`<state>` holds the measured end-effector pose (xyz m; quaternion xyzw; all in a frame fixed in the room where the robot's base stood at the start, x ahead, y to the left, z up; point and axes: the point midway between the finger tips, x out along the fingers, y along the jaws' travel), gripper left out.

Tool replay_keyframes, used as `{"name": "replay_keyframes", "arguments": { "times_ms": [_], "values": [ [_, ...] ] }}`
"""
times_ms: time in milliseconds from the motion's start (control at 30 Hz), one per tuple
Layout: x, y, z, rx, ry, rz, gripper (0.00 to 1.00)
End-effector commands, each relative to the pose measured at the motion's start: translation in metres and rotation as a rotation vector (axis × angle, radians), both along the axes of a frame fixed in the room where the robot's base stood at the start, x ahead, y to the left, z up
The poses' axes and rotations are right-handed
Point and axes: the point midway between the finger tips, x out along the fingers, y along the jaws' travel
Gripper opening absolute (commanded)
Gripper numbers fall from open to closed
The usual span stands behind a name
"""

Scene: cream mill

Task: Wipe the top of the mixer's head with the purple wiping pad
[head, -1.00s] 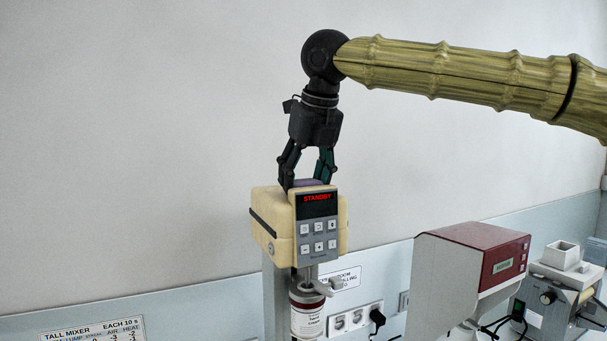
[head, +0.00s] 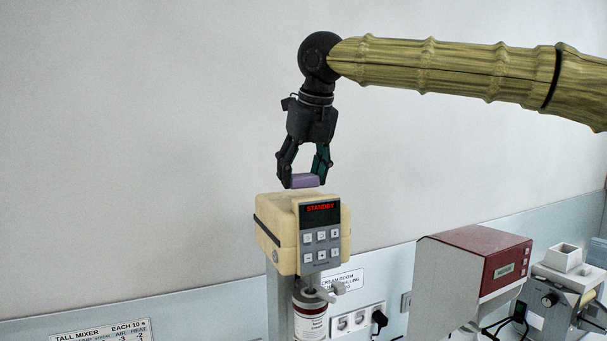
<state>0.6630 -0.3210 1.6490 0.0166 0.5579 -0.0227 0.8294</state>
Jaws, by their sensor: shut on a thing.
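The mixer's head (head: 279,232) is a cream block with a grey control panel whose red display reads STANDBY. My gripper (head: 304,181) points down just above the head's top and is shut on the purple wiping pad (head: 305,181). The pad shows between the fingertips, and a small gap appears between it and the top of the head. The underside of the pad and most of the head's top surface cannot be seen from here.
A jar with a red-and-white label (head: 310,322) is under the mixer head. A red and white machine (head: 463,283) stands to the right, with a grey device (head: 562,295) beyond it. A wall socket with a black plug (head: 379,319) and a printed sign (head: 103,332) are low on the wall.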

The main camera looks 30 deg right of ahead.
Motion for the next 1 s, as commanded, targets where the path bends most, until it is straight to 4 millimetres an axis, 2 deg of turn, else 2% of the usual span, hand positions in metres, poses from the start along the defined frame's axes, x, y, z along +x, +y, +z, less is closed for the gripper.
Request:
{"name": "replay_keyframes", "arguments": {
  "times_ms": [500,867,1000],
  "values": [
    [0.0,0.0,0.037,0.0,-0.001,-0.001,0.38],
    [0.0,0.0,0.039,0.0,0.0,0.0,0.38],
    [0.0,0.0,0.046,-0.001,-0.001,-0.001,0.38]
  ]
}}
